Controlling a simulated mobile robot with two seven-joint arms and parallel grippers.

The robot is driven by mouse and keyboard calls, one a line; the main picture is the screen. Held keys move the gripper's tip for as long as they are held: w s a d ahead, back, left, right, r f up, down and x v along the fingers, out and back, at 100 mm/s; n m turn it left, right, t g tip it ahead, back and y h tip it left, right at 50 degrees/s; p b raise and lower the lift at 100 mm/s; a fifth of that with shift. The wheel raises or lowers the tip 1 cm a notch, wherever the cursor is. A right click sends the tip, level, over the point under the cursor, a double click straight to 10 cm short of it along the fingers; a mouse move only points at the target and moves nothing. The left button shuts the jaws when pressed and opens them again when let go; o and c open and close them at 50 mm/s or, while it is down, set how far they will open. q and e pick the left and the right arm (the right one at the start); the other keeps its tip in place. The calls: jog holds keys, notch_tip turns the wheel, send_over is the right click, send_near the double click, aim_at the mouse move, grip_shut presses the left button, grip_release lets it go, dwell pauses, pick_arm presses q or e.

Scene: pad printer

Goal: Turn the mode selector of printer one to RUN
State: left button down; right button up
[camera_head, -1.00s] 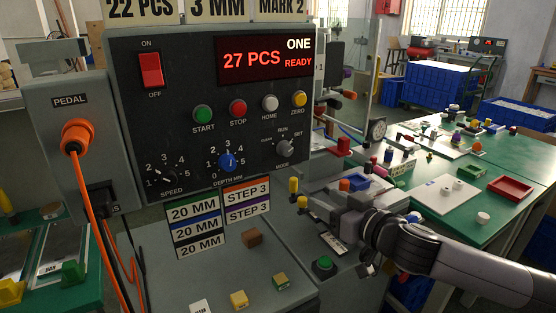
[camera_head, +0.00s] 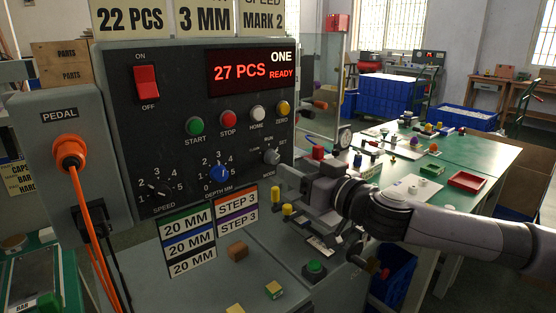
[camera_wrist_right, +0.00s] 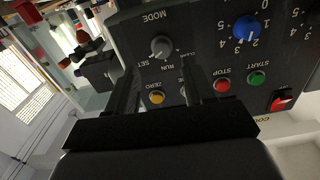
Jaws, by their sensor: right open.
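The mode selector (camera_head: 271,156) is a grey knob at the lower right of printer one's dark panel (camera_head: 185,130). Labels RUN and SET show around it; its pointer is too small to read surely. My right gripper (camera_head: 281,182) is just below and right of the selector, apart from it. In the right wrist view the panel is upside down. There the selector (camera_wrist_right: 161,47) shows beyond the open, empty fingers (camera_wrist_right: 158,82), roughly in line with the gap between them. My left gripper is not in view.
The ZERO (camera_head: 283,108), HOME (camera_head: 258,113), STOP (camera_head: 228,120) and START (camera_head: 195,126) buttons sit above the selector. The blue depth knob (camera_head: 219,173) is to its left. Yellow-capped posts (camera_head: 286,210) stand below my right gripper. The display (camera_head: 252,70) reads "27 PCS ONE READY".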

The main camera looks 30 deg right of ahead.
aim_at(276, 159)
jog(key=shift+w+a+r+p, duration=0.15)
jog(key=shift+w+p, duration=0.2)
jog(key=shift+w, duration=0.35)
jog(key=shift+w+p, duration=0.35)
jog(key=shift+w, duration=0.5)
jog(key=shift+w+a+p, duration=0.2)
jog(key=shift+w+p, duration=0.25)
jog(key=shift+w, duration=1.1)
jog(key=shift+c, duration=0.4)
grip_shut()
